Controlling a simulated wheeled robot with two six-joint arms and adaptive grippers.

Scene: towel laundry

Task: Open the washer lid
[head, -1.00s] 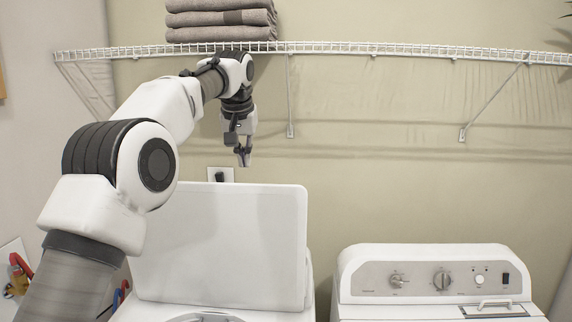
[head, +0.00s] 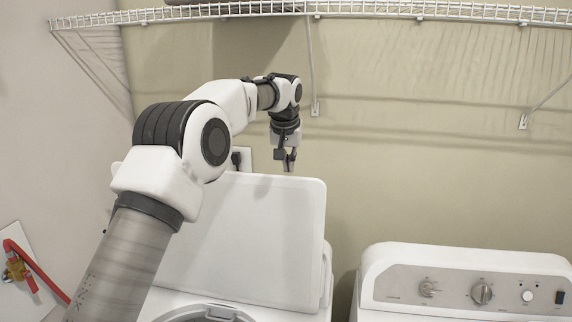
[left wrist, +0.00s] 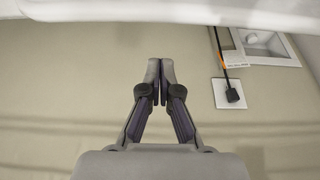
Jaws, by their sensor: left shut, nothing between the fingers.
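The white washer lid (head: 250,245) stands raised, leaning back a little, above the washer's round opening (head: 208,313) in the head view. My left gripper (head: 290,168) is shut and empty, pointing down just above the lid's top edge near its right side. In the left wrist view, the shut fingers (left wrist: 160,70) meet in front of the wall, and a white edge, likely the lid (left wrist: 150,12), crosses the top. My left arm covers the lid's left part. My right gripper is not in view.
A second white machine (head: 460,258) with knobs stands to the right. A wire shelf (head: 380,12) runs along the wall above my arm. A wall outlet with a plug (head: 238,158) is behind the lid. A red hose (head: 38,268) hangs at the left.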

